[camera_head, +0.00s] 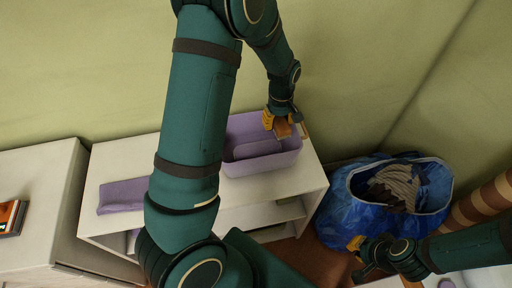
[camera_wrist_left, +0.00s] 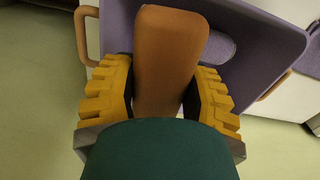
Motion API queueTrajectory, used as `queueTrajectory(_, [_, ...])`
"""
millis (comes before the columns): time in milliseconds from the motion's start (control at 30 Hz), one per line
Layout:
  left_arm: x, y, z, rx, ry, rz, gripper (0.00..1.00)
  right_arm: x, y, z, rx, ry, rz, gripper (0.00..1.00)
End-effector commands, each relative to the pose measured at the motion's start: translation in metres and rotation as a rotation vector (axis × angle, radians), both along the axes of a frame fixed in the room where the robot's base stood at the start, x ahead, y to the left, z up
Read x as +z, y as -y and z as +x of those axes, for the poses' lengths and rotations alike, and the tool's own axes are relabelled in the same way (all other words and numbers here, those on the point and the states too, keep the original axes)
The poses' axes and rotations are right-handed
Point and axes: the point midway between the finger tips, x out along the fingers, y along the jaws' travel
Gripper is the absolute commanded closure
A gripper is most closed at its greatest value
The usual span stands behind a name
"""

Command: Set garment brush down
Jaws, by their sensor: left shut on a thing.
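The garment brush (camera_head: 283,129) shows as a brown wooden block in my left gripper (camera_head: 281,118). In the left wrist view the brush (camera_wrist_left: 168,60) stands between the yellow fingers of the left gripper (camera_wrist_left: 165,95), which are shut on it. It is over the purple bin (camera_head: 262,166), near the bin's back right side. I cannot tell whether it touches the bin. The bin (camera_wrist_left: 245,75) lies behind the brush in the left wrist view. My right gripper (camera_head: 357,250) is low at the right, partly seen; its opening is unclear.
The bin stands on a white shelf unit (camera_head: 316,178). A blue bag (camera_head: 338,215) with striped cloth inside stands to the right. A white cabinet (camera_head: 40,170) is at the left. The wall is close behind.

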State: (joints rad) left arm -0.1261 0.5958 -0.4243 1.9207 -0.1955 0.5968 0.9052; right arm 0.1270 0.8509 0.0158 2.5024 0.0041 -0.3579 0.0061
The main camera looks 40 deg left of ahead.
Motion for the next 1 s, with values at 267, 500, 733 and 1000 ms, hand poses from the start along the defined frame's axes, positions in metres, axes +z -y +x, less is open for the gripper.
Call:
queueTrajectory(267, [0.0,-0.036,0.012,0.287,-0.002,-0.002,0.9,0.005,0.001,0.002,-0.005,0.004,-0.001,1.0])
queueTrajectory(500, [-0.043,-0.036,0.012,0.291,-0.002,-0.001,0.9,-0.003,0.0,0.0,0.0,0.0,0.0,1.0])
queueTrajectory(733, [-0.059,-0.035,0.012,0.288,0.0,-0.001,0.9,-0.004,0.0,-0.001,0.002,-0.002,0.0,1.0])
queueTrajectory(1000, [-0.091,-0.035,0.012,0.288,-0.001,-0.001,0.9,-0.01,0.0,-0.003,0.005,-0.007,0.002,1.0])
